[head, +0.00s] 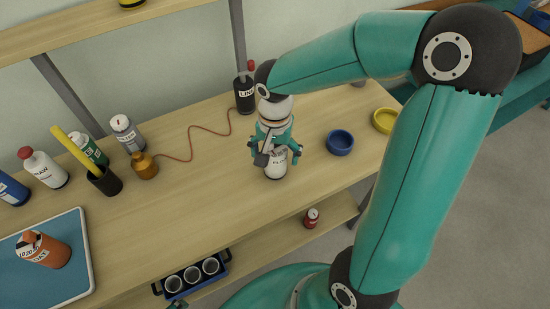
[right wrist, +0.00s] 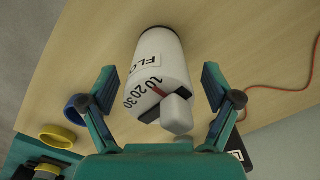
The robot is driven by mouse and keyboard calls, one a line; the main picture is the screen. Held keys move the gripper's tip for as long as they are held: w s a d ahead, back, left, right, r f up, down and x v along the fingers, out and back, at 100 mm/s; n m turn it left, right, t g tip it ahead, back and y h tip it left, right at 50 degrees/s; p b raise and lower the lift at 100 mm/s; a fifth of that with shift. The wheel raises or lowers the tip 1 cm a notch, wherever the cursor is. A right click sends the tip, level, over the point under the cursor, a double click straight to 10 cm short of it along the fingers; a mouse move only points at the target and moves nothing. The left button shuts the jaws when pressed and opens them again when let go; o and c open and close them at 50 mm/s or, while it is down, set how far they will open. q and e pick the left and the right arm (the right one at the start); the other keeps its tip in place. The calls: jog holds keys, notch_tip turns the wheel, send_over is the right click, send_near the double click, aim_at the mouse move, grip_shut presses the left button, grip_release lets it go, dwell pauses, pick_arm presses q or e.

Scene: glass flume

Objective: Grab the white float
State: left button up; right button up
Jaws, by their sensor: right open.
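The white float (head: 276,172) stands on the wooden bench in the head view, partly hidden behind my right gripper (head: 276,154). In the right wrist view the float (right wrist: 158,60) is a white cylinder with a label beginning "FLO", a 10-20-30 scale and a dark far rim. My right gripper (right wrist: 160,84) is open, its two fingers on either side of the float. A gap shows between each finger and the float in the wrist view.
A blue bowl (head: 340,142) and a yellow bowl (head: 385,120) stand right of the float. Several bottles and a blue tray (head: 75,230) are on the left.

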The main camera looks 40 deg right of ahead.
jog(key=shift+f, duration=0.1)
jog(key=shift+c, duration=0.3)
jog(key=c, duration=1.3)
